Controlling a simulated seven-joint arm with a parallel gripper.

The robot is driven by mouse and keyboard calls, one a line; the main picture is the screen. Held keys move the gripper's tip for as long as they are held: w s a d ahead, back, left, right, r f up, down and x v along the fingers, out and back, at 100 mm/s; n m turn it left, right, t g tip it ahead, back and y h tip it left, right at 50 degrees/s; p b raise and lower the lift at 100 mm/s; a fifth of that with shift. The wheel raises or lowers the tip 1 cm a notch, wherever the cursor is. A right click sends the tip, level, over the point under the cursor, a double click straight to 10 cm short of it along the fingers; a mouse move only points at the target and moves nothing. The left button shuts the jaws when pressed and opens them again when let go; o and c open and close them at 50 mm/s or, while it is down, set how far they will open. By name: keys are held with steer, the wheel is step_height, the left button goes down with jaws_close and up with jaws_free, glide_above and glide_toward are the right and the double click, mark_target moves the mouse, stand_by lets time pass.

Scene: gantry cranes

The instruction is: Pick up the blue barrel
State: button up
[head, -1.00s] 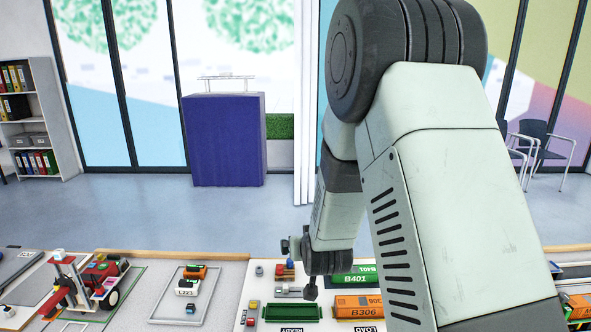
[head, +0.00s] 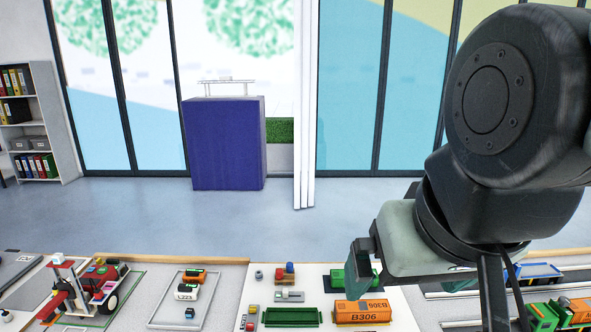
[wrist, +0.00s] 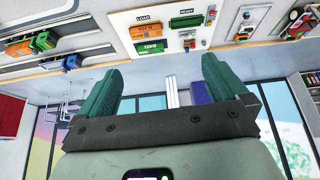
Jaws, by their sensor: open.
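A small blue barrel (head: 289,267) appears beside a red-brown block on the white board (head: 235,320) in the head view. It is too small to tell whether it rests on the block or stands behind it. My gripper (wrist: 162,66) is open and empty in the wrist view, with its two green fingers wide apart. In the head view it hangs to the right of the barrel, clearly apart from it and nearer the camera. The wrist view shows the board upside down at the top, where I cannot make out the barrel with certainty.
A green tray (head: 291,316) and an orange B306 container (head: 362,312) lie on the board. A green container (head: 338,279) is partly hidden by my gripper. A framed tray (head: 160,315) with small vehicles and a red crane vehicle (head: 95,285) stand to the left.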

steer(key=shift+s, duration=0.25)
steer(key=c, duration=1.1)
steer(key=shift+c, duration=0.2)
steer(key=shift+w, duration=0.1)
